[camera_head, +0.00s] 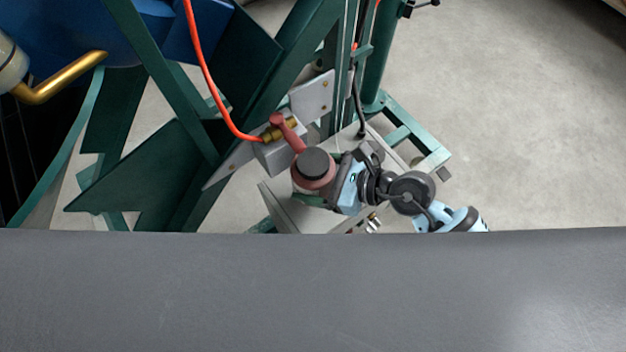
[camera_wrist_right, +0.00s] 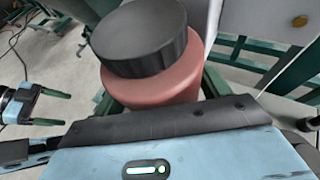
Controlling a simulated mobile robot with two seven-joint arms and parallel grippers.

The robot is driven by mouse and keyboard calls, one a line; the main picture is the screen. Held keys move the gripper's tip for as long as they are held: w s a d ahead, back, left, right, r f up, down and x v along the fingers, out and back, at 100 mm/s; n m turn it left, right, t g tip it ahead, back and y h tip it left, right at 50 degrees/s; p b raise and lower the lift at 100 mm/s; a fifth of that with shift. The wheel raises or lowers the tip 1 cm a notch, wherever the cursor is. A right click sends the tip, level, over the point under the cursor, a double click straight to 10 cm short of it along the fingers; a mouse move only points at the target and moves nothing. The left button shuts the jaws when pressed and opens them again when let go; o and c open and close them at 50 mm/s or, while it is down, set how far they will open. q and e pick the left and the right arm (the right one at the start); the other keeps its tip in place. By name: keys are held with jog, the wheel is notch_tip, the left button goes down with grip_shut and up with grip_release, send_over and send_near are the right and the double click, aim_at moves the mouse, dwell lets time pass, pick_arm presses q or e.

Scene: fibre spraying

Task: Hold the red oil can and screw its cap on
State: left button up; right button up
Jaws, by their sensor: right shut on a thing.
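The red oil can (camera_head: 309,183) stands out at the centre of the head view, with a wide black cap (camera_head: 314,161) over its top and a red spout (camera_head: 289,133) pointing up-left. My right gripper (camera_head: 326,188) is shut on the can's body from the right. In the right wrist view the can (camera_wrist_right: 172,82) is close up under the black cap (camera_wrist_right: 142,36); how tightly the cap sits cannot be told. My left gripper (camera_wrist_right: 52,108) shows at the left of the right wrist view, apart from the can, with fingers spread and empty. It is not visible in the head view.
Beside the can stands a green steel frame (camera_head: 165,85) with blue machine parts. An orange hose (camera_head: 205,75) runs down to a brass fitting (camera_head: 268,134) near the spout. A grey surface (camera_head: 310,290) fills the bottom. Open concrete floor (camera_head: 520,120) lies to the right.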

notch_tip(320, 180, down, 3)
jog(key=shift+b, duration=0.5)
jog(key=shift+w+a+f, duration=0.15)
jog(key=shift+f, duration=0.2)
jog(key=shift+f, duration=0.15)
jog(key=o, duration=1.9)
jog(key=shift+v, duration=6.1)
